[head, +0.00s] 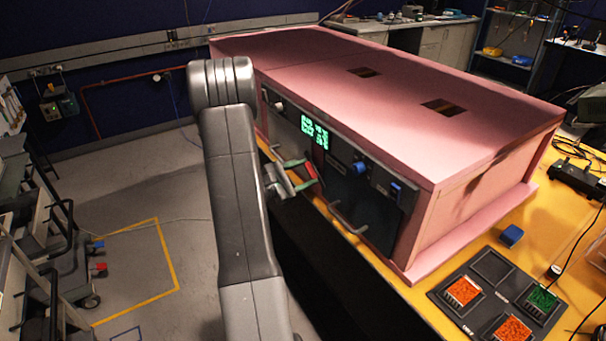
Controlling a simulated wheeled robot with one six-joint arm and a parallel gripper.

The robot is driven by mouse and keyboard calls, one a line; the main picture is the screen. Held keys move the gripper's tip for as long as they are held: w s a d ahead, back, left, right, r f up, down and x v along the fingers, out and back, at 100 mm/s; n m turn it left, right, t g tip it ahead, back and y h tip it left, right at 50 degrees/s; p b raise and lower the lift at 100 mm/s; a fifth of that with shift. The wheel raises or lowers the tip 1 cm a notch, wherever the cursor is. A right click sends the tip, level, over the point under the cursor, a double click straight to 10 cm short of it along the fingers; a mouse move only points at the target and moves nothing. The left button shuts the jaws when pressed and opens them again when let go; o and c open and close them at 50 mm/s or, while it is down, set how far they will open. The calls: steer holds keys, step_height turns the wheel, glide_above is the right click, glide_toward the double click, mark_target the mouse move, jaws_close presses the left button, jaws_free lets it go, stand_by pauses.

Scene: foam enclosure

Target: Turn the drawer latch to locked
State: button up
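The pink foam enclosure (400,95) stands on the yellow table, with a dark control panel along its front left side. My gripper (306,173) is at that panel, below the green lit display (314,132). Its two fingers, with green on them, stand apart. A small red piece (311,170) shows between or just behind the fingertips. It may be the latch, but I cannot tell, nor whether the fingers touch it. A dark drawer-like front with a metal bar handle (349,224) lies lower right of my gripper. My arm hides part of the panel's left end.
Blue knobs (395,189) sit on the panel's right part. A dark tray (458,318) with orange and green filled compartments lies at the table's right front, near a blue block (511,236). Open floor (135,220) is at the left, beside carts.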

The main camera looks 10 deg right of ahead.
steer(key=shift+c, duration=0.5)
steer(key=shift+n+b, duration=0.3)
steer(key=shift+n, duration=0.7)
steer(key=shift+n+b, duration=0.45)
steer(key=shift+n, duration=1.75)
steer(key=o, duration=1)
